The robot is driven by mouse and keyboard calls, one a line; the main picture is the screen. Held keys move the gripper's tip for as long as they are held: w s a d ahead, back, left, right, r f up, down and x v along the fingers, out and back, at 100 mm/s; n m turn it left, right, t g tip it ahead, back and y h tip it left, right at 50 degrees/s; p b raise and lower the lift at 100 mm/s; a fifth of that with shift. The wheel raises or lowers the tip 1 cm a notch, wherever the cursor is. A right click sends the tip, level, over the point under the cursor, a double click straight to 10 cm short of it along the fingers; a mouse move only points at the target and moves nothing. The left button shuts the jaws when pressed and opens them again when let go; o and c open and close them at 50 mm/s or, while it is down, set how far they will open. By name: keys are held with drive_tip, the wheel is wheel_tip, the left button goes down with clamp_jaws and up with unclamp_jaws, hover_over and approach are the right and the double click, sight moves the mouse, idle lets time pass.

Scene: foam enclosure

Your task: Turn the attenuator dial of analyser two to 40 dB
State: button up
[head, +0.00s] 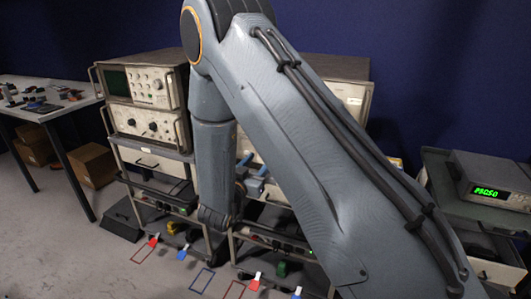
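One analyser (140,86) with a dark screen and several knobs stands on a cart at the left, above a second unit (146,124) with dark dials. Another instrument (352,95) on a cart behind my arm is mostly hidden; only its top and right front corner show clearly. No number is readable, so I cannot tell which is analyser two. Its attenuator dial cannot be made out. My arm hangs down between the two carts. My gripper (254,174) seems to be the pale blue parts beside the wrist, before the right cart; its opening is unclear.
A white table (55,92) with small parts stands at the left, cardboard boxes (93,163) under it. At the right, a unit with a green display (488,190) sits on a drawer cabinet (497,272). Red and blue floor outlines (202,280) lie before the carts.

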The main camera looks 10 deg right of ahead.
drive_tip(key=p+x, duration=0.1)
drive_tip(key=x, duration=0.5)
drive_tip(key=c, duration=1.1)
